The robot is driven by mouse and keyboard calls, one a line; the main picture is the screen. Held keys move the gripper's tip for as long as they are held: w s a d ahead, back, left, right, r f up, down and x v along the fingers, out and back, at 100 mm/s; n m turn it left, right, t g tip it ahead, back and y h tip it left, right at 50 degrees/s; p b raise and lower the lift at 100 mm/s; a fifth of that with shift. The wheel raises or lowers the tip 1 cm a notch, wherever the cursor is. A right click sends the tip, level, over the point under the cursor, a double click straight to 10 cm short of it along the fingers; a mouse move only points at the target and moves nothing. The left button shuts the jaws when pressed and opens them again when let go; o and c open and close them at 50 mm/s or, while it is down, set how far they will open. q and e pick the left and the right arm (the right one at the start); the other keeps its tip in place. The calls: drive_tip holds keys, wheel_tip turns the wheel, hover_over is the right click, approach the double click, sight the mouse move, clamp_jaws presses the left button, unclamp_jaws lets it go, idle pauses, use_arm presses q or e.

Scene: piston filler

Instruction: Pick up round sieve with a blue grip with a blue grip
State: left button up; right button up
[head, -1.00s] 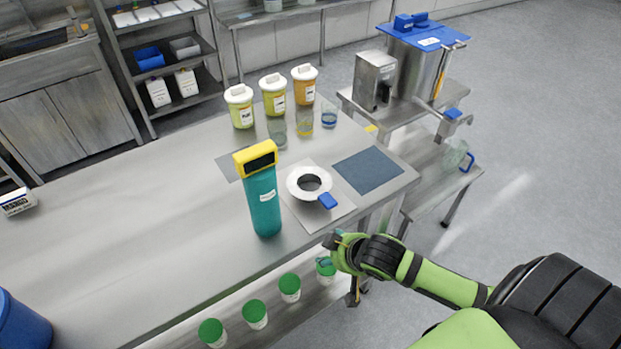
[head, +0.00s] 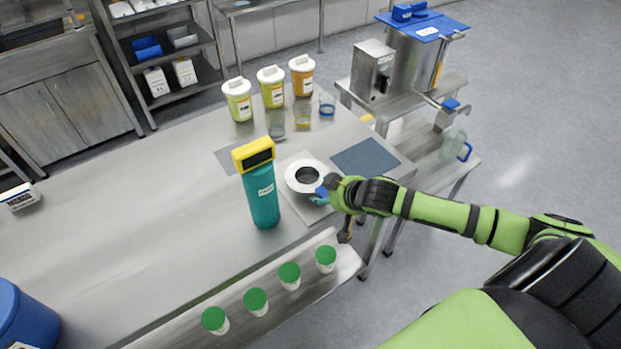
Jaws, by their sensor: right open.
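The round sieve (head: 293,183) is a white ring with a dark centre, lying on a light grey mat on the steel table. Its blue grip (head: 321,191) points toward the front right and is partly hidden by my right gripper. My right gripper (head: 322,196) is open, with its fingertips at the blue grip. I cannot tell whether the fingers touch it. My left gripper is out of view.
A teal device with a yellow head (head: 262,195) stands close to the left of the sieve. A dark blue mat (head: 366,157) lies to the right. Lidded tubs (head: 271,87) and glasses (head: 303,112) stand behind. Green-lidded cups (head: 289,275) stand below the front edge.

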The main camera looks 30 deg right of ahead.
drive_tip(key=shift+x, duration=0.85)
drive_tip(key=c, duration=1.1)
